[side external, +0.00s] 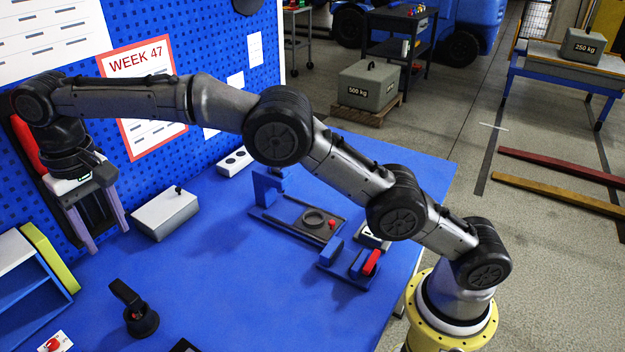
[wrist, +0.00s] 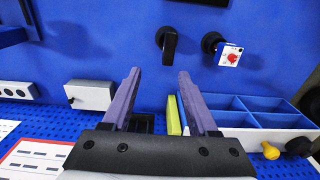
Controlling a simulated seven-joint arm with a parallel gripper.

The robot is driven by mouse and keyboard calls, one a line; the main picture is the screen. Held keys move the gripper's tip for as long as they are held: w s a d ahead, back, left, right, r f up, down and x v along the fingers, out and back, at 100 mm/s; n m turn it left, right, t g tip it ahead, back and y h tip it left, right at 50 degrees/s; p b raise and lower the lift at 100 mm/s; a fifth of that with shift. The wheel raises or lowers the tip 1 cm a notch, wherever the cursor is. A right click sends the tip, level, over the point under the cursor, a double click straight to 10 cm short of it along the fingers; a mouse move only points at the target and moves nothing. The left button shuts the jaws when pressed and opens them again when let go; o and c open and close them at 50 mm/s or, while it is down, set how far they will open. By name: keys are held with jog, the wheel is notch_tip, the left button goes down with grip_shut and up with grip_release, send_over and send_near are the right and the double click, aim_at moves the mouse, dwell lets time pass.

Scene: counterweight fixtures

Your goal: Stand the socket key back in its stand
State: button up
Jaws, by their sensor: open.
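My gripper (side external: 108,238) is open and empty, with its two purple-grey fingers pointing down in front of the blue pegboard. Both fingers (wrist: 158,75) are apart in the wrist view, with nothing between their tips but the blue bench beyond. A black piece with a round base and a flat, tilted handle (side external: 138,312) stands on the bench, right of and nearer the camera than my gripper. It also shows in the wrist view (wrist: 168,44), beyond the fingertips. I cannot tell whether it is the socket key, its stand or something else.
A white box with a black knob (side external: 165,213) stands close beside my gripper. A white plate with a red knob (wrist: 230,57) and a blue fixture (side external: 300,236) are also on the bench.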

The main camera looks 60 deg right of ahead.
jog(key=s+d+r+t, duration=0.1)
jog(key=s+d+r, duration=0.5)
jog(key=d, duration=0.4)
jog(key=s+d+r+t, duration=0.1)
jog(key=s+d+r, duration=0.55)
jog(key=d, duration=0.25)
jog(key=s+d+f+t, duration=0.1)
jog(key=s+d+f, duration=0.2)
jog(key=s, duration=0.4)
jog(key=s+d+f+t, duration=0.1)
jog(key=s+d+f, duration=0.2)
jog(key=s, duration=0.5)
jog(key=s+d+f+t, duration=0.1)
jog(key=s+d+f, duration=0.2)
jog(key=s, duration=0.4)
jog(key=shift+s+d+f, duration=0.2)
jog(key=shift+d, duration=0.7)
